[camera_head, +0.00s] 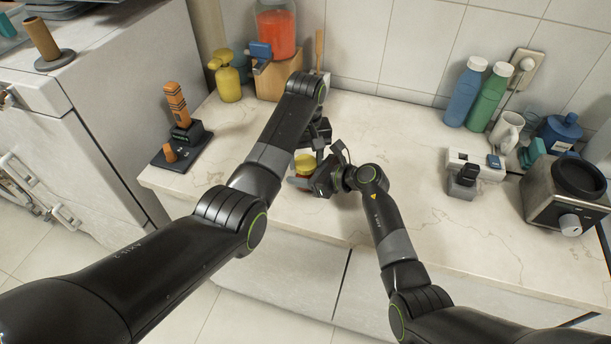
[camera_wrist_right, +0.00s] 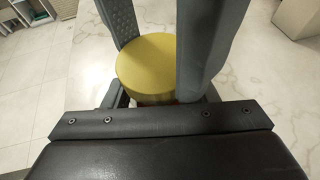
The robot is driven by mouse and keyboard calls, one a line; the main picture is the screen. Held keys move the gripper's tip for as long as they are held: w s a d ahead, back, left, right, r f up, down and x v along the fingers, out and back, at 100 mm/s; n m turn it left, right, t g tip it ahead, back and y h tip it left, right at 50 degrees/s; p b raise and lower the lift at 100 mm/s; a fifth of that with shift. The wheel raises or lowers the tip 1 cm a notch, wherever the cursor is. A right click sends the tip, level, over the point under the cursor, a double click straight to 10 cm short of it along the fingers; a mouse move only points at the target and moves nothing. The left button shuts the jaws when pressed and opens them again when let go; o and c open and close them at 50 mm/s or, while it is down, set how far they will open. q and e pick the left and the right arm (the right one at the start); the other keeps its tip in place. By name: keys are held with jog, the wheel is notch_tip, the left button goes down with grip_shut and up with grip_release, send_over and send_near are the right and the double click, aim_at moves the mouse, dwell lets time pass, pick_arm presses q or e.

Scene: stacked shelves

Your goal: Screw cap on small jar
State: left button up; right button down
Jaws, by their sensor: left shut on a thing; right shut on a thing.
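The small jar shows as a bit of red (camera_head: 302,177) under its yellow cap (camera_head: 305,161), near the front of the counter. The cap's round top also shows in the right wrist view (camera_wrist_right: 157,66), between grey fingers. My right gripper (camera_head: 297,183) comes in from the right and is shut on the jar, low on its near side. My left gripper (camera_head: 316,155) reaches in from behind and above and is shut at the cap. The fingers hide most of the jar. I cannot tell how tightly the cap sits on it.
A black stand with an orange-striped handle (camera_head: 177,103) is at the left. A yellow bottle (camera_head: 228,82) and wooden block (camera_head: 280,75) stand behind. Blue (camera_head: 465,93) and green (camera_head: 489,98) bottles, a mug (camera_head: 507,132) and an appliance (camera_head: 561,203) are right. The counter's middle right is clear.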

pick_arm(q)
jog(key=shift+a, duration=0.1)
jog(key=o, duration=1.1)
jog(key=shift+c, duration=0.2)
jog(key=shift+d, duration=0.2)
jog(key=shift+r, duration=0.1)
notch_tip(320, 180, up, 3)
jog(key=shift+d+r, duration=0.1)
jog(key=shift+r, duration=0.05)
jog(key=shift+s+r, duration=0.1)
jog(key=shift+r, duration=0.55)
jog(key=shift+a, duration=0.2)
